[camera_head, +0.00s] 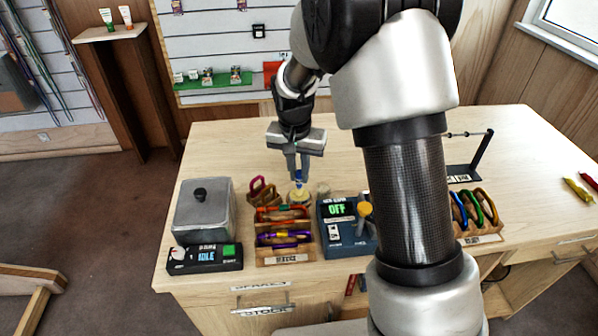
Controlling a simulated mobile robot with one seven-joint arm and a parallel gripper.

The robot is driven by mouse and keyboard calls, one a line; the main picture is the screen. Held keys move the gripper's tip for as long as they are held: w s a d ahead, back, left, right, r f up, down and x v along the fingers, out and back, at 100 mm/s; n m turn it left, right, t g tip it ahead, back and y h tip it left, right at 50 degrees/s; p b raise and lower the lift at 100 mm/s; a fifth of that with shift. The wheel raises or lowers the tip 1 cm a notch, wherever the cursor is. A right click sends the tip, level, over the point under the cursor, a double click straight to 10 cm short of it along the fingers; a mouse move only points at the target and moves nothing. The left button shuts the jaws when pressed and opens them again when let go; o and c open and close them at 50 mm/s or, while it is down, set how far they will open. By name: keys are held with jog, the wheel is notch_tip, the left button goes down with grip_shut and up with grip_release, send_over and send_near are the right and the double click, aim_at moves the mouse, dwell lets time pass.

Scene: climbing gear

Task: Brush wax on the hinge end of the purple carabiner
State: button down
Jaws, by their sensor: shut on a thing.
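My gripper (299,176) points straight down over the table's left half. It is shut on a small blue thing, which looks like the wax brush (299,182), though it is too small to be sure. Its lower end is at a small round yellowish pot (299,195); I cannot tell whether it is inside it. A wooden rack (287,259) in front holds several coloured carabiners. A purple one (284,238) lies across its front part, with orange ones near it. Its hinge end cannot be made out.
A grey lidded box (203,212) stands left of the rack, behind a black unit reading "IDLE" (205,259). A blue device reading "OFF" (341,238) stands to the right. My arm hides the table's middle. Several carabiners hang on a wooden rack (478,239) at right.

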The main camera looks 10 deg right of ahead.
jog(key=shift+r+p, duration=1.85)
jog(key=shift+r, duration=1.4)
jog(key=shift+f, duration=0.1)
